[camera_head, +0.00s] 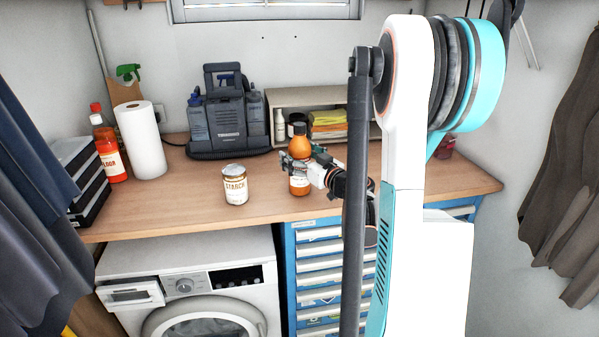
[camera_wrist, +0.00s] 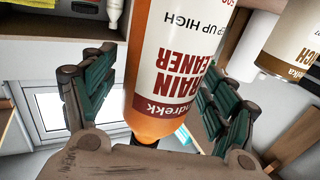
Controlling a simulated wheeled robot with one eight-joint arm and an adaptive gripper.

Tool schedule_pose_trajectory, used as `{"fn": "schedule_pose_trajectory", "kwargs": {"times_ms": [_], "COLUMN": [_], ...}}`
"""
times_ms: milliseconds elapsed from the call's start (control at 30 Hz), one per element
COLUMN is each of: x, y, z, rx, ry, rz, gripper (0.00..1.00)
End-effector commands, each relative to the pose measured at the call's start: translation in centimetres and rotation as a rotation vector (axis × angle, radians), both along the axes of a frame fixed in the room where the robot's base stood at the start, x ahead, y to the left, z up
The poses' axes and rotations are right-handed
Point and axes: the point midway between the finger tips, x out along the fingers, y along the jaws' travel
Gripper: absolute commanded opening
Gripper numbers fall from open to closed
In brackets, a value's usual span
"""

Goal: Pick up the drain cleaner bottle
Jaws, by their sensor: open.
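The drain cleaner bottle (camera_head: 300,150) is orange with a white label and stands upright on the wooden worktop. In the wrist view the bottle (camera_wrist: 178,55) appears upside down, with its "DRAIN CLEANER" lettering inverted. My gripper (camera_head: 297,166) is at the bottle's middle, reaching in from the right in the head view. In the wrist view my gripper (camera_wrist: 153,92) is open, with one green-padded finger on each side of the bottle. A gap shows on the left side. I cannot tell whether the right finger touches it.
A starch can (camera_head: 235,186) stands left of the bottle; it also shows in the wrist view (camera_wrist: 290,42). A beige shelf box (camera_head: 350,94) is close behind. A paper roll (camera_head: 141,140) and red bottle (camera_head: 112,160) stand farther left. The worktop (camera_head: 190,205) is clear at front left.

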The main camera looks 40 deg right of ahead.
Motion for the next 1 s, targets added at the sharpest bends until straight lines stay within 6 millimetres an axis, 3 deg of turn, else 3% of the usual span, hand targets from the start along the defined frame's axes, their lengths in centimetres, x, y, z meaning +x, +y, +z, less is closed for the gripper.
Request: {"fn": "schedule_pose_trajectory", "kwargs": {"times_ms": [133,167,400,467,767,1000], "x": [0.0,0.0,-0.1,-0.1,-0.1,-0.1], "y": [0.0,0.0,0.0,0.0,0.0,0.0], "z": [0.0,0.0,0.0,0.0,0.3,2.3], "rx": [0.000,0.000,0.000,0.000,0.001,0.001], "ry": [0.000,0.000,0.000,0.000,0.000,-0.001], "rz": [0.000,0.000,0.000,0.000,0.000,0.000], "gripper": [0.79,0.74,0.20,0.09,0.09,0.09]}}
